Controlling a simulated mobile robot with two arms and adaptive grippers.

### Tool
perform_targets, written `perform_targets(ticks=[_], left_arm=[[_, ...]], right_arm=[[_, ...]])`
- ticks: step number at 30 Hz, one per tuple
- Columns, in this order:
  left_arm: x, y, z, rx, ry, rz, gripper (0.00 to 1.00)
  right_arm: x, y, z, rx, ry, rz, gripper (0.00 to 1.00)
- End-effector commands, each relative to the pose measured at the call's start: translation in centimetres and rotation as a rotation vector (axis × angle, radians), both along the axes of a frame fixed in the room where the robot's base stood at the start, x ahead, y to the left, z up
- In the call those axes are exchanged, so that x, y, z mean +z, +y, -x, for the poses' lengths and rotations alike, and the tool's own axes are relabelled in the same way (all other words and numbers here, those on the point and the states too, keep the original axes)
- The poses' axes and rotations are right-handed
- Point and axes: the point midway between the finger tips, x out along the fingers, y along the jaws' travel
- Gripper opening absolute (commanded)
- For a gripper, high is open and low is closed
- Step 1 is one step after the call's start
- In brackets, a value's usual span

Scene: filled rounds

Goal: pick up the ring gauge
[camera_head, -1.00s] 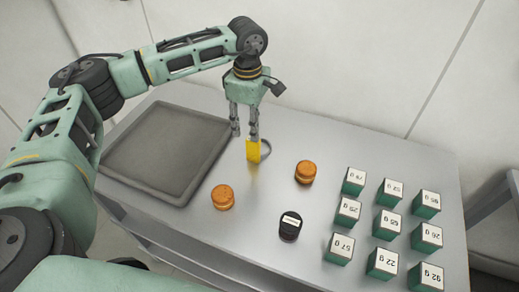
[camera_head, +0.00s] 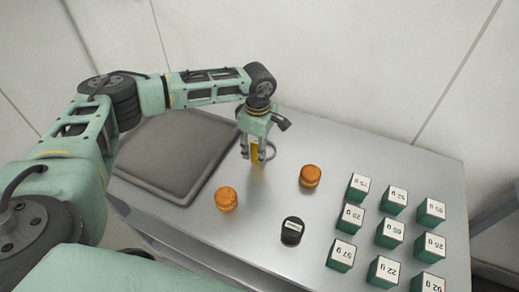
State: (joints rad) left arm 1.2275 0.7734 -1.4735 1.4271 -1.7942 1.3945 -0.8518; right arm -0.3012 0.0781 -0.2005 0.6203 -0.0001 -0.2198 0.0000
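The ring gauge has a yellow handle (camera_head: 255,150) and a dark ring (camera_head: 270,151). It is on the grey table, to the right of the tray. My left gripper (camera_head: 253,157) points down over it, with one finger on each side of the yellow handle. The fingers look about as far apart as before, so it appears open around the handle. I cannot see contact clearly, and the fingers and palm hide part of the gauge. My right gripper is not in view.
A dark grey tray (camera_head: 150,178) lies at the left. Two orange round pieces (camera_head: 226,199) (camera_head: 310,176) and a black labelled round piece (camera_head: 292,231) stand nearby. Several green weight-labelled blocks (camera_head: 347,218) fill the right side of the table (camera_head: 265,205).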

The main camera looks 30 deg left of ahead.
Motion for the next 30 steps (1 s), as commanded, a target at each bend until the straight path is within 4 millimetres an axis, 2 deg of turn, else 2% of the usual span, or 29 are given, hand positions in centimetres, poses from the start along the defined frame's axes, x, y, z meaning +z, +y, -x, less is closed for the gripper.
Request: perform_targets(ticks=[4,17,30], left_arm=[[-0.03,0.00,0.00,0.000,0.000,0.000,0.37],[0.01,0.01,0.00,0.000,0.000,0.000,0.00],[0.27,-0.01,-0.06,0.000,-0.002,0.001,0.00]], right_arm=[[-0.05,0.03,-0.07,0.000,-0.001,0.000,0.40],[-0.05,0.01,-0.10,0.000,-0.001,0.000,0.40],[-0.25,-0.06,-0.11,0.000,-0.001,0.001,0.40]])
